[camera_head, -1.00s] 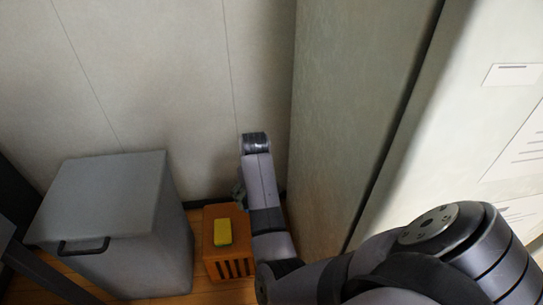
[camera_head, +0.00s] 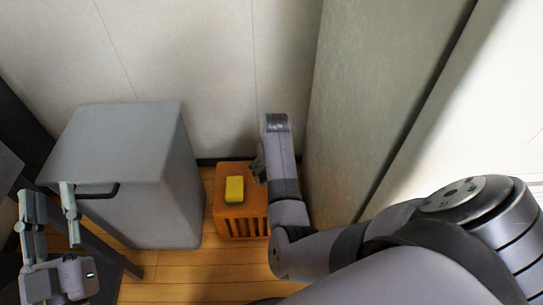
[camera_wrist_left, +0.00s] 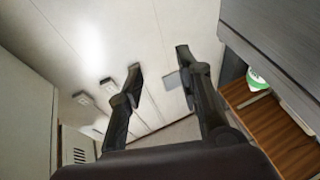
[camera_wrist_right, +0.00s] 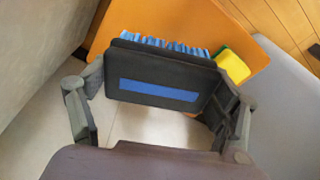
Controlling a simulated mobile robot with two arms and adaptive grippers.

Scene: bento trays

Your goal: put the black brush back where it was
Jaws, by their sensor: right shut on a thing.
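The black brush (camera_wrist_right: 155,80) shows in the right wrist view, with a blue stripe on its back and blue bristles along its far edge. My right gripper (camera_wrist_right: 155,125) is shut on it, one finger at each end. The brush is in front of an orange slotted box (camera_wrist_right: 205,20). In the head view my right gripper (camera_head: 259,169) is mostly hidden by its arm, beside the orange box (camera_head: 243,222), and the brush is not discernible there. My left gripper (camera_head: 47,208) is open and empty at the lower left; it also shows open in the left wrist view (camera_wrist_left: 160,72).
A yellow sponge (camera_head: 234,189) lies on the orange box; it also shows in the right wrist view (camera_wrist_right: 233,65). A grey bin (camera_head: 125,145) with a dark handle stands left of the box. A wall is behind, and a tall panel (camera_head: 375,100) stands to the right.

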